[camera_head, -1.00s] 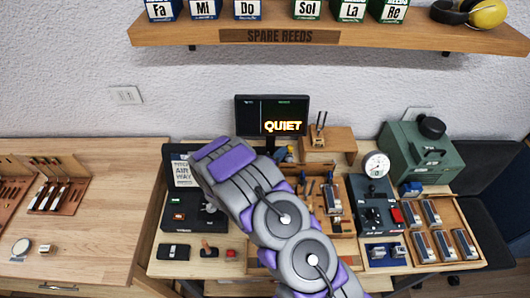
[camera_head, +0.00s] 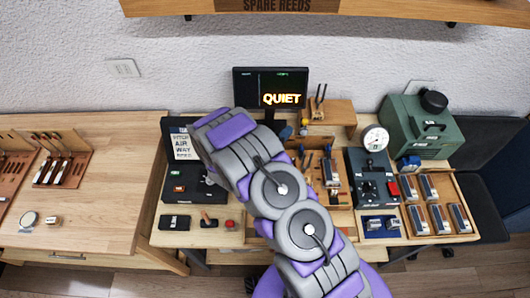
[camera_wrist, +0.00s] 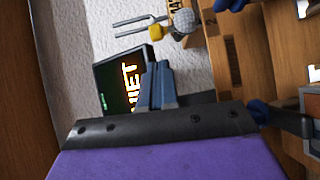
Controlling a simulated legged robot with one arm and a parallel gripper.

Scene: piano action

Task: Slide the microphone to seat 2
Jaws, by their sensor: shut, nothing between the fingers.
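My gripper (camera_wrist: 155,70) is shut and empty. Its blue-grey fingertips overlap the screen in the wrist view, apart from the microphone. In the head view my arm hides the gripper and part of the bench, and I cannot clearly make out the microphone.
A monitor (camera_head: 270,75) reading QUIET stands behind my arm, against the wall. The tuning fork (camera_head: 318,97) stands by a wooden block (camera_head: 335,113). A dial device (camera_head: 374,180) and green case (camera_head: 422,130) are at right. The left table (camera_head: 100,205) is mostly clear.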

